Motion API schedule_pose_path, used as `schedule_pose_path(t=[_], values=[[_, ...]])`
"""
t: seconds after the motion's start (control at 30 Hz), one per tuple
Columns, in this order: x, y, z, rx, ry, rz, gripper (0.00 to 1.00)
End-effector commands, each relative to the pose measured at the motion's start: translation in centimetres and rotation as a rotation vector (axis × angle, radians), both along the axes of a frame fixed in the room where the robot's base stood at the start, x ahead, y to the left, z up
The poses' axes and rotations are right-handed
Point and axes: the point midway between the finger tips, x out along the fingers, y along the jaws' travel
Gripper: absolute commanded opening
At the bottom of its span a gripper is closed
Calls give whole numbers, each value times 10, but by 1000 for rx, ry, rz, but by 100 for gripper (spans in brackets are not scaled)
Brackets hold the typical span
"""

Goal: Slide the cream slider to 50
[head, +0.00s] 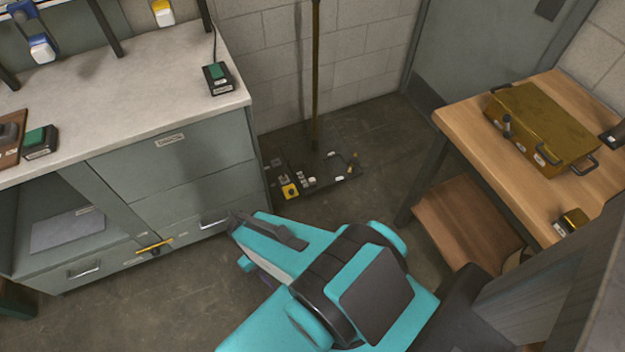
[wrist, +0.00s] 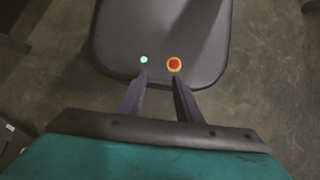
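I cannot pick out the cream slider or any scale marked 50 with certainty. A yellow strip with a dark knob (head: 153,247) is on the front of the grey cabinet in the head view, but it does not look cream. My gripper (wrist: 159,82) shows in the wrist view with its two dark fingers apart and nothing between them. In the head view my teal arm reaches up from the bottom middle, in front of the cabinet, apart from it.
The grey cabinet (head: 175,170) with a pale worktop stands left. A low floor board (head: 318,176) with small fittings and a pole lies behind my arm. A wooden table (head: 470,118) with a brass case (head: 542,128) stands right. Floor between is clear.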

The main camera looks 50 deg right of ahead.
Motion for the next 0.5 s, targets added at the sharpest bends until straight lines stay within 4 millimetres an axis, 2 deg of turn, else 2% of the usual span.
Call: schedule_pose_path(t=[0.1,0.2,0.37,0.5], values=[[0,0,0,0,0,0,31],[1,0,-1,1,-1,0,47],[9,-3,-10,6,-14,-9,47],[26,-9,-28,18,-43,-28,47]])
